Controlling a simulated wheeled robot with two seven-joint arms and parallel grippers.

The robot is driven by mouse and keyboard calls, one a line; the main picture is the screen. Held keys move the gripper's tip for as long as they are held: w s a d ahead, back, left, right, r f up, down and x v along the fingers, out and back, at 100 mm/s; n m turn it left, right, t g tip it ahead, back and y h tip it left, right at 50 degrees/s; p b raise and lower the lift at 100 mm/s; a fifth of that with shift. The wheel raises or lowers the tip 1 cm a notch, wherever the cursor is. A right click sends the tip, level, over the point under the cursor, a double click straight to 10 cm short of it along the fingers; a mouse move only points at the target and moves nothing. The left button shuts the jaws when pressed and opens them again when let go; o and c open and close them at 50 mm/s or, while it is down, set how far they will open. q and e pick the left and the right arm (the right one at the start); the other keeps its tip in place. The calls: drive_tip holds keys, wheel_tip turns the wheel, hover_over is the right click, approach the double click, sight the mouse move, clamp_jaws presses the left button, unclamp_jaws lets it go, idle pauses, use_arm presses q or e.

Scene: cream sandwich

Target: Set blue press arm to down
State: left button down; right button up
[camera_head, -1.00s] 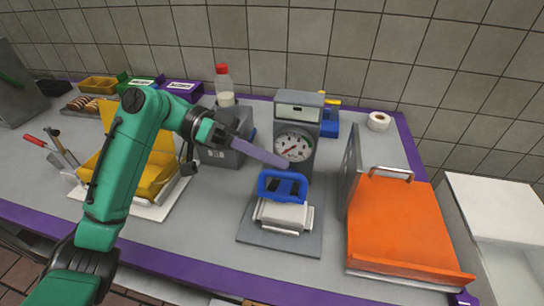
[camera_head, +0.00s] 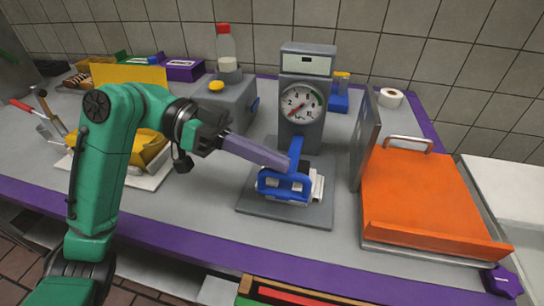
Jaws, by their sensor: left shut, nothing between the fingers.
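The press stands in the middle of the counter, with a grey column, a round white dial (camera_head: 301,103) and a grey base plate (camera_head: 258,207). Its blue press arm (camera_head: 297,152) slopes forward and down from the column. The arm's blue handle frame (camera_head: 286,187) lies low, over a whitish block (camera_head: 317,186) on the base. My left gripper (camera_head: 283,163) reaches in from the left with its long lavender fingers shut and empty. The fingertips are at the left side of the blue arm, just above the handle; I cannot tell whether they touch it.
A grey box (camera_head: 240,101) with a yellow button stands left of the press, with a red-capped bottle (camera_head: 227,55) behind. An orange-topped unit (camera_head: 420,196) with an upright grey plate is on the right. A yellow container (camera_head: 149,148) is on the left. The counter before the press is clear.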

use_arm(q)
drive_tip(key=shift+s+f+b, duration=0.25)
drive_tip(key=shift+f+b, duration=0.2)
drive_tip(key=shift+f, duration=0.05)
idle(0.3)
drive_tip(key=v, duration=1.4)
drive_tip(key=shift+a, duration=0.35)
